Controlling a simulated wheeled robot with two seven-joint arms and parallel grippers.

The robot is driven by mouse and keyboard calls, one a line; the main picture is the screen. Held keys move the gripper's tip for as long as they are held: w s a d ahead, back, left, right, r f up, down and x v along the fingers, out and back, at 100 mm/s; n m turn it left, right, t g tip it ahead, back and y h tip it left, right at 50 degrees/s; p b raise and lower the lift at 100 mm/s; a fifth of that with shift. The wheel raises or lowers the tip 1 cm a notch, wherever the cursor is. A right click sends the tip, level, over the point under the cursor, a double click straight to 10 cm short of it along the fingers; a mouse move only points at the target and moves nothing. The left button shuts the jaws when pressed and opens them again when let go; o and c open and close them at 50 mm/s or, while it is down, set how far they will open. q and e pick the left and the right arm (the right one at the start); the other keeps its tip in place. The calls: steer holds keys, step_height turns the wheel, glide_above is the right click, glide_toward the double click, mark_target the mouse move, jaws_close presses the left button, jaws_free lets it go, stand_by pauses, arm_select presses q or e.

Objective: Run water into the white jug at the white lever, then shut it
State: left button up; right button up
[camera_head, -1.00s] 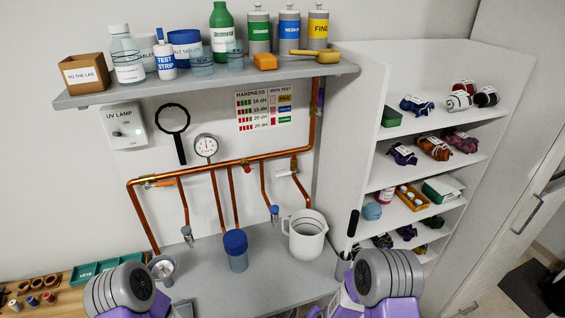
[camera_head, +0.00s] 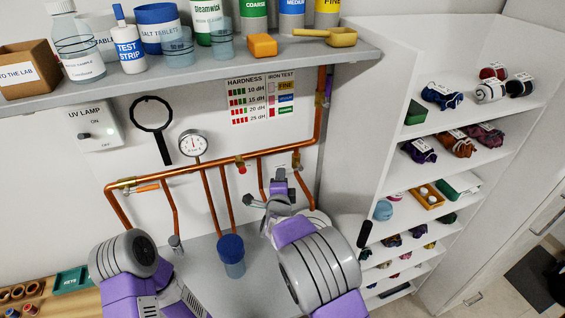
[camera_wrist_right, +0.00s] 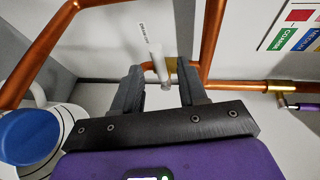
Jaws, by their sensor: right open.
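The white lever (camera_wrist_right: 157,62) sits on the copper pipe between the two fingers of my right gripper in the right wrist view. My right gripper (camera_wrist_right: 158,82) is open around it, and I cannot tell if a finger touches it. In the head view my right gripper (camera_head: 279,188) is up at the pipe and hides most of the lever. The white jug (camera_head: 318,217) stands on the counter, mostly hidden behind my right arm. It also shows at the left of the right wrist view (camera_wrist_right: 70,122), partly behind a blue round part (camera_wrist_right: 30,135). My left gripper cannot be made out.
A blue-lidded vessel (camera_head: 231,256) stands on the counter left of my right arm. An orange lever (camera_head: 148,188) and a pressure gauge (camera_head: 193,143) are on the pipework (camera_head: 210,170). A loaded shelf (camera_head: 290,54) hangs above. White shelving (camera_head: 385,130) stands to the right.

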mark_target(288, 171)
steer(key=w+f+p, duration=0.1)
steer(key=w, duration=0.5)
steer(key=shift+w+d+f, duration=0.15)
steer(key=shift+w+d, duration=0.05)
steer(key=shift+d, duration=0.15)
jaws_close()
